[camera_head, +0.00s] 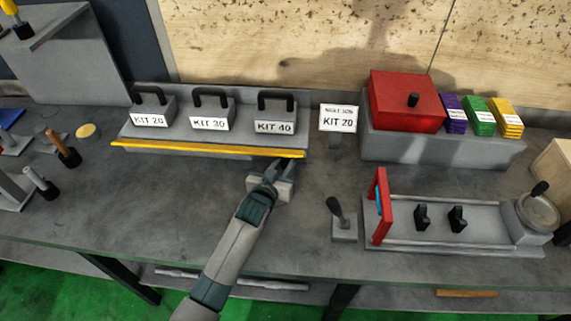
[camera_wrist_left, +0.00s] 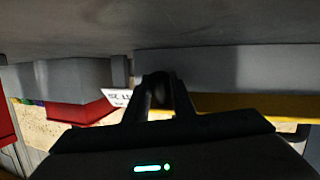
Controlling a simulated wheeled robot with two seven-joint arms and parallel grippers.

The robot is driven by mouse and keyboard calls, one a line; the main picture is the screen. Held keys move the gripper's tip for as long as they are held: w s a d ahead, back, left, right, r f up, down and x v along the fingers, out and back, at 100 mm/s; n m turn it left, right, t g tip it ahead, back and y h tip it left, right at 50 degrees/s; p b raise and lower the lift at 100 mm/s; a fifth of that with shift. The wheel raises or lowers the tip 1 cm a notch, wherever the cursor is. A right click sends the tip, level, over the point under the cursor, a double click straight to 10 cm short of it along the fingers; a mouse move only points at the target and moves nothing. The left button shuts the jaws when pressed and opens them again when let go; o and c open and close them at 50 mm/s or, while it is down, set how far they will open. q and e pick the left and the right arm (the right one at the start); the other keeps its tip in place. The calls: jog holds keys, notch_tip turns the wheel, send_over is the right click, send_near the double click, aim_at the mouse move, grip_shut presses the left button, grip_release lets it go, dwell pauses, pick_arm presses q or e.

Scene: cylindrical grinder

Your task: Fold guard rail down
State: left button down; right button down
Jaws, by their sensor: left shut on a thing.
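The guard rail (camera_head: 205,149) is a long yellow bar along the front edge of the grey kit rack (camera_head: 190,120). In the left wrist view the yellow rail (camera_wrist_left: 235,105) runs to the right from behind the fingers. My left gripper (camera_head: 279,167) is at the rail near its right end, below the KIT 40 block, and is shut on it. The fingers (camera_wrist_left: 160,85) hide the exact contact, and a dark spot shows between them. My right gripper is not in view.
On the rack stand handled blocks KIT 20 (camera_head: 150,108), KIT 30 (camera_head: 210,110) and KIT 40 (camera_head: 274,112). A red-ended fixture (camera_head: 381,206) and small lever (camera_head: 339,216) are front right.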

pick_arm(q)
jog(key=c, duration=1.7)
grip_release()
jog(key=shift+o, duration=0.9)
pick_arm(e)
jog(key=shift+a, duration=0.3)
pick_arm(q)
jog(key=shift+v, duration=0.8)
jog(key=b+v, duration=0.3)
jog(key=v, duration=1.2)
jog(key=shift+s+a, duration=0.2)
jog(key=shift+s, duration=0.15)
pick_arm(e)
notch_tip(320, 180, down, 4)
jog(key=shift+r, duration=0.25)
pick_arm(q)
jog(key=shift+r, duration=0.2)
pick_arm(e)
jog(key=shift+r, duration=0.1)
